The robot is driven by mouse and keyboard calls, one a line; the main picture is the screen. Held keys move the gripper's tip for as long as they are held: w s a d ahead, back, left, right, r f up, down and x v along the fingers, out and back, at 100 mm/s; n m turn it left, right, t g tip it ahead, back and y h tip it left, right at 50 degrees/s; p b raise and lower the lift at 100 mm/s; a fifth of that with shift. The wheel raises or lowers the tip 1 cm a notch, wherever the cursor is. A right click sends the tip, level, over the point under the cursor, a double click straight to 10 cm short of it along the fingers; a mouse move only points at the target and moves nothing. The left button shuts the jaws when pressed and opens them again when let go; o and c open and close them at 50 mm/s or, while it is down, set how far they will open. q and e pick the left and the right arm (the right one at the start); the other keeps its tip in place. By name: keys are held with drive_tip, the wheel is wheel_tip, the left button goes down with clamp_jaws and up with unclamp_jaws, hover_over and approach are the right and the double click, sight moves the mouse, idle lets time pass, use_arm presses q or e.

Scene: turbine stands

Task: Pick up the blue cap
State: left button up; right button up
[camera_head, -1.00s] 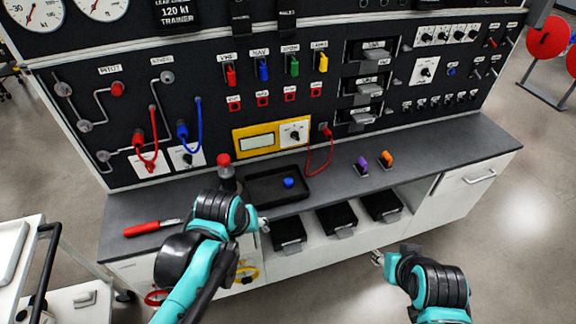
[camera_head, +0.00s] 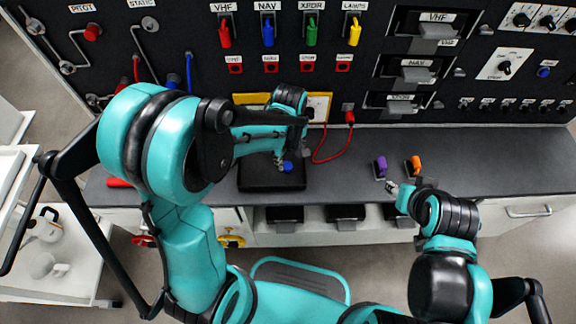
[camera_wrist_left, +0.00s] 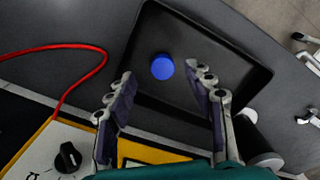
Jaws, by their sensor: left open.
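The blue cap (camera_head: 288,166) lies in the black tray (camera_head: 262,183) on the grey bench top. In the left wrist view the blue cap (camera_wrist_left: 162,67) shows whole, on the floor of the tray (camera_wrist_left: 205,40), ahead of and between my fingers. My left gripper (camera_wrist_left: 168,92) is open and empty, with its two fingers apart and not touching the cap. In the head view my left gripper (camera_head: 285,160) is over the tray and partly hidden by its own wrist. My right gripper (camera_head: 388,185) is near the bench's front edge; whether it is open is too small to tell.
A purple plug (camera_head: 381,167) and an orange plug (camera_head: 413,165) stand on the bench right of the tray. A red cable (camera_head: 330,150) loops down from the panel beside the tray. A yellow-framed meter (camera_wrist_left: 150,152) stands behind the tray. Open bench top lies at the right.

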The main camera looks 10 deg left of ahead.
sight(287, 165)
use_arm(q)
drive_tip(key=f+b, duration=0.1)
drive_tip(key=f, duration=0.1)
drive_tip(key=f+b, duration=0.1)
drive_tip(key=f, duration=0.1)
drive_tip(key=shift+w+a, duration=0.15)
drive_tip(key=shift+a, duration=0.25)
drive_tip(key=shift+f, duration=0.4)
drive_tip(key=shift+c, duration=0.9)
drive_tip(key=c, duration=0.7)
drive_tip(key=shift+c, duration=0.2)
drive_tip(key=shift+r, duration=0.15)
